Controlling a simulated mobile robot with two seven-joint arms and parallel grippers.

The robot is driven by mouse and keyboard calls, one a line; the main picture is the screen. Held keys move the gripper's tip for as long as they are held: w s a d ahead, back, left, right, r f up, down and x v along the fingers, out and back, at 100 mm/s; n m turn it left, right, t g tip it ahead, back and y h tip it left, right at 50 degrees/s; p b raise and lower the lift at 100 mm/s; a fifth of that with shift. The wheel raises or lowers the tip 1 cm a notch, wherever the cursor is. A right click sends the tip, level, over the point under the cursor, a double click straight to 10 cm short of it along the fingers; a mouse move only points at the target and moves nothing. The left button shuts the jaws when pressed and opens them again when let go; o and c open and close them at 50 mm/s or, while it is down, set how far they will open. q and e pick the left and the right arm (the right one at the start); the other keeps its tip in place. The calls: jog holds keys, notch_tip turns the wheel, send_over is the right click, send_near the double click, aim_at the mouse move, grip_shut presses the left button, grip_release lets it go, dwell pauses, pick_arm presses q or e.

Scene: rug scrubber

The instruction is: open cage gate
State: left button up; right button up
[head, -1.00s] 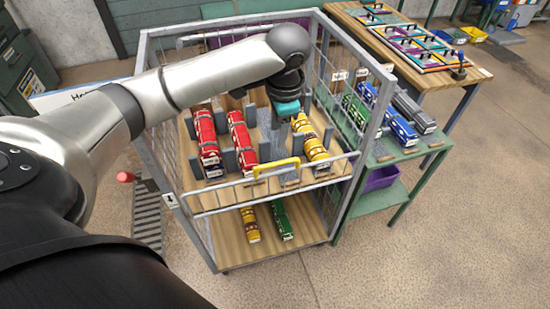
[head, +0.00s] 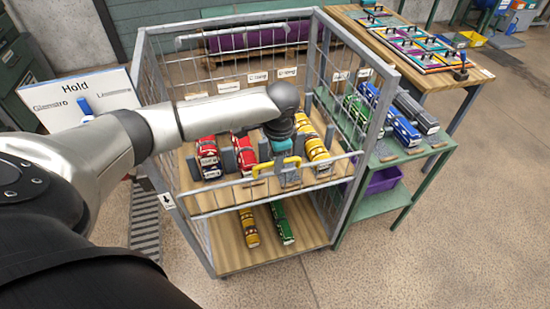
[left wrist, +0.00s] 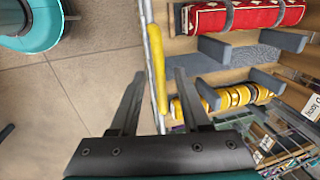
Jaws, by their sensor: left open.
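The cage gate (head: 222,184) is a low wire panel across the front of the cage's upper shelf, and it looks shut. Its yellow handle (head: 277,168) is on the top rail. In the left wrist view the yellow handle (left wrist: 155,70) runs between my open fingers. My left gripper (left wrist: 160,76) points down at the handle with its jaws open, one finger on each side in the picture. I cannot tell whether they touch it. In the head view my left gripper (head: 287,176) is at the handle, partly hidden by my wrist. My right gripper is not in view.
A green table (head: 418,153) with trains stands close on the right. The front floor is clear.

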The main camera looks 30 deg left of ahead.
pick_arm(q)
jog(key=shift+c, duration=0.3)
grip_shut()
dwell(1.1)
